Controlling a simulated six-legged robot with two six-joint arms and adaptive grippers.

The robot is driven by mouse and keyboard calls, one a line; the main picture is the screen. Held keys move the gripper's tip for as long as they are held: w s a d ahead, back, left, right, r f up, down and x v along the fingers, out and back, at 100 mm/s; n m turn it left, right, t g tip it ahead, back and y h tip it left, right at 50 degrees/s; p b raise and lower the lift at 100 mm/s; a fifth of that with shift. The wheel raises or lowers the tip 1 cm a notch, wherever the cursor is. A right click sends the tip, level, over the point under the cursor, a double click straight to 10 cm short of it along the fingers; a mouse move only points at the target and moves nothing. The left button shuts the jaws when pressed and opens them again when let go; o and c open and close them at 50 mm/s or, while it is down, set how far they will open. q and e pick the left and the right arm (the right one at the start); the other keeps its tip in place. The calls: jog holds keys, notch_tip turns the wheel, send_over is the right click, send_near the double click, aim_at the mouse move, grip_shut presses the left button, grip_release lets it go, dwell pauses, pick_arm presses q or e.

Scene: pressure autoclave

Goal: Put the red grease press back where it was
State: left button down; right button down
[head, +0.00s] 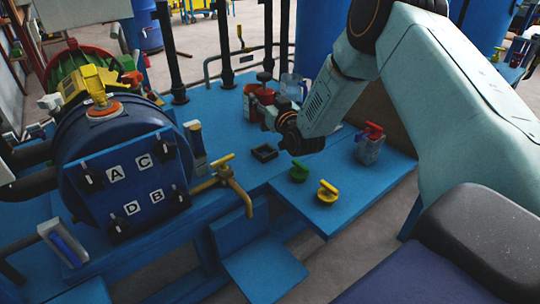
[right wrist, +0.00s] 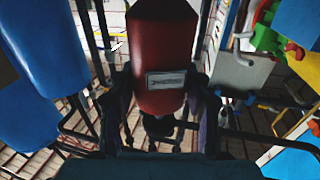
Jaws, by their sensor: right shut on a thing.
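The red grease press (right wrist: 163,50) is a dark red cylinder with a pale label in the right wrist view. My right gripper (right wrist: 165,112) is shut on it, with a finger on each side. In the head view my right gripper (head: 271,112) is above the blue bench, left of the grey container. Red parts beside its fingers are small and partly hidden there, so I cannot tell exactly how the press is tilted. A black square holder (head: 264,153) with an open top is on the bench, in front of the gripper. My left gripper is not in view.
The blue autoclave (head: 116,165) with lettered clamps stands at left.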

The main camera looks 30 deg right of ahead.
aim_at(266, 130)
jog(key=f+b, duration=0.1)
jog(key=f, duration=0.1)
jog(key=f+b, duration=0.1)
jog(key=f, duration=0.2)
jog(key=shift+w+a+f, duration=0.15)
jog(key=shift+a+f, duration=0.05)
jog(key=shift+f, duration=0.05)
jog(key=shift+d+f+b, duration=0.15)
jog(key=shift+f+b, duration=0.15)
jog(key=shift+f, duration=0.15)
notch_tip(266, 130, down, 3)
jog(key=shift+b, duration=0.8)
jog(key=shift+f, duration=0.25)
jog(key=shift+r, duration=0.15)
jog(key=c, duration=0.6)
grip_release()
jog(key=shift+f, duration=0.25)
jog(key=shift+r, duration=0.1)
